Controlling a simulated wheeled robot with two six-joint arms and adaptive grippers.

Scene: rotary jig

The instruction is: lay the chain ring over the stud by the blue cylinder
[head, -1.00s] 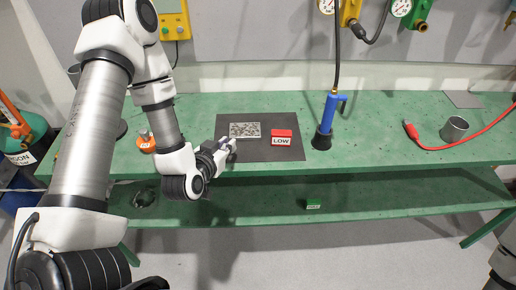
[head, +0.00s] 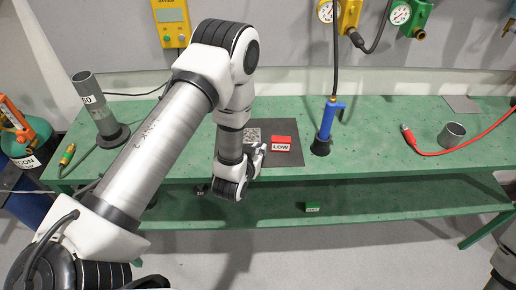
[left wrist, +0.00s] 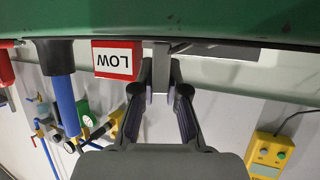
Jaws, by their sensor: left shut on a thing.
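My left gripper (head: 260,152) is at the front edge of the workbench, just left of a red block marked LOW (head: 281,142). In the left wrist view its fingers (left wrist: 163,85) are shut on a small grey piece (left wrist: 161,62). I cannot tell whether this piece belongs to a chain ring. No ring or chain can be made out. A dark blue cylinder (head: 18,200) stands on the floor at the far left, beside a green-topped one. No stud can be made out there. My right gripper is not in view.
A small green block (head: 312,207) lies on the lower shelf.

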